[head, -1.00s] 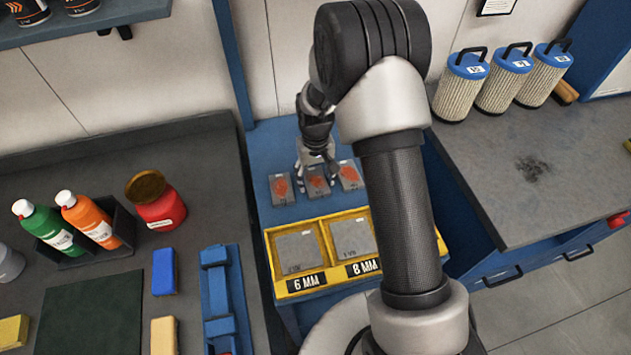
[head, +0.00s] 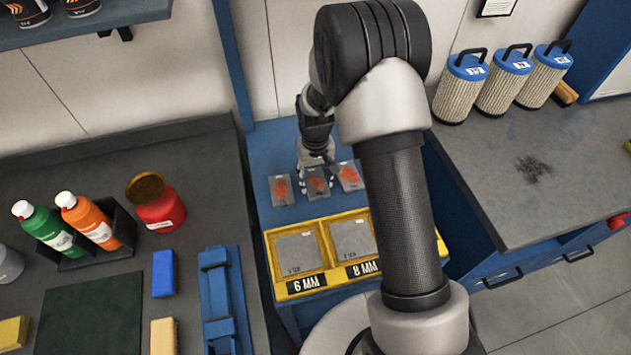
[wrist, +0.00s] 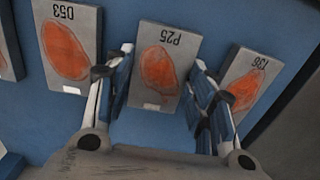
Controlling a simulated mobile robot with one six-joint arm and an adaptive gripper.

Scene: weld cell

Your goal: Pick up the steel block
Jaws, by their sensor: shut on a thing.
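The steel block marked P25 (wrist: 152,98) is a flat grey plate with an orange-red patch, and lies on the blue surface. It is the middle of three visible in the head view (head: 317,181). My gripper (wrist: 163,88) is shut on it, with one finger at each side edge. In the head view my gripper (head: 316,164) is over the block's far end. A similar block marked D53 (wrist: 68,45) lies to its left in the wrist view, and another (wrist: 248,82) to its right, close to that finger. No lift off the surface is visible.
A yellow tray (head: 335,287) labelled 6 MM and 8 MM holds grey plates in front of the blocks. A dark bench (head: 200,170) with bottles and a red can is at left. A grey bench (head: 490,165) with filter canisters is at right.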

